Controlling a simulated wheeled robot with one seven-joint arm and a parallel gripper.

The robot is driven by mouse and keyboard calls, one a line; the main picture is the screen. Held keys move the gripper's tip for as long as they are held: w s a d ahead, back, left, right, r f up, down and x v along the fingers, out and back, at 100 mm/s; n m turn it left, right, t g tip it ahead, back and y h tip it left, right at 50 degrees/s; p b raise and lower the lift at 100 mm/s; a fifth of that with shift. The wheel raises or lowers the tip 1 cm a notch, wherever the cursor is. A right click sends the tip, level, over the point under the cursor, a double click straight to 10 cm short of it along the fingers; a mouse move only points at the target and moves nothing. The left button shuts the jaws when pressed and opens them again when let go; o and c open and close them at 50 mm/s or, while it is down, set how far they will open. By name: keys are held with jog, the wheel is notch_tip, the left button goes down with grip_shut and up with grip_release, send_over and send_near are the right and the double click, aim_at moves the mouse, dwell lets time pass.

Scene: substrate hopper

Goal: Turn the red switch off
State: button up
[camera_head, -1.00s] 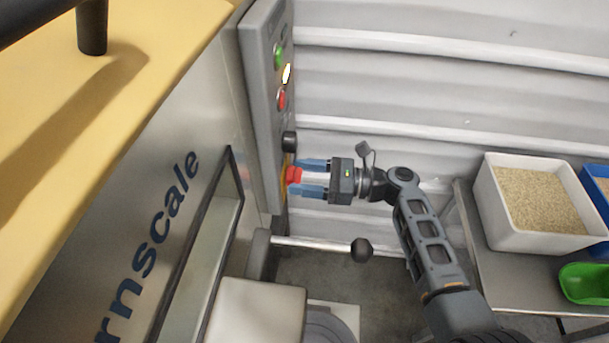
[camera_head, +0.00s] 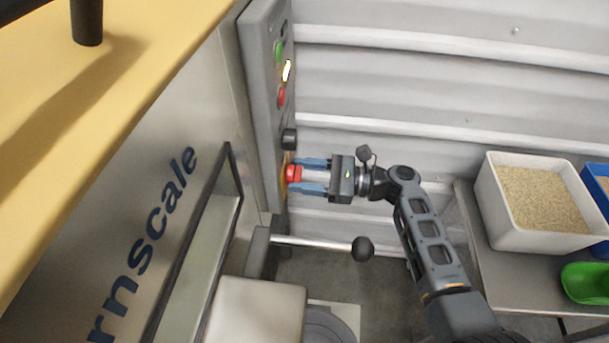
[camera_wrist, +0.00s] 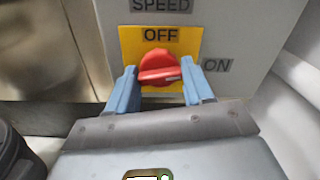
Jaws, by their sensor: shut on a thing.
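The red switch (camera_head: 294,173) is a rotary knob on a yellow plate, low on the grey control panel's face. In the wrist view the red switch (camera_wrist: 160,68) sits below the word OFF, with ON to its right. Its ridge lies roughly sideways, with a white mark at its right end, toward ON. My gripper (camera_head: 308,175) reaches in from the right, its blue fingers shut on the knob. In the wrist view my gripper (camera_wrist: 160,88) has one finger at each side of the knob; the exact contact is hard to see.
The grey panel (camera_head: 261,110) also carries a green button (camera_head: 278,51), a red button (camera_head: 281,96) and a black knob (camera_head: 289,139). A lever with a black ball (camera_head: 362,249) juts out below my gripper. A white bin of grain (camera_head: 504,223) and a green scoop (camera_head: 588,283) stand at right.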

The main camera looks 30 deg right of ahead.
jog(key=shift+s+f+n+b, duration=0.1)
jog(key=shift+n+b, duration=2.3)
jog(key=shift+n, duration=1.45)
jog(key=shift+f+n+b, duration=0.1)
jog(key=shift+n+b, duration=2.3)
jog(key=shift+n, duration=1.45)
jog(key=shift+r, duration=0.1)
jog(key=o, duration=1)
jog(key=shift+o, duration=0.2)
jog(key=v, duration=0.7)
jog(key=shift+s+d, duration=0.25)
jog(key=shift+d, duration=0.05)
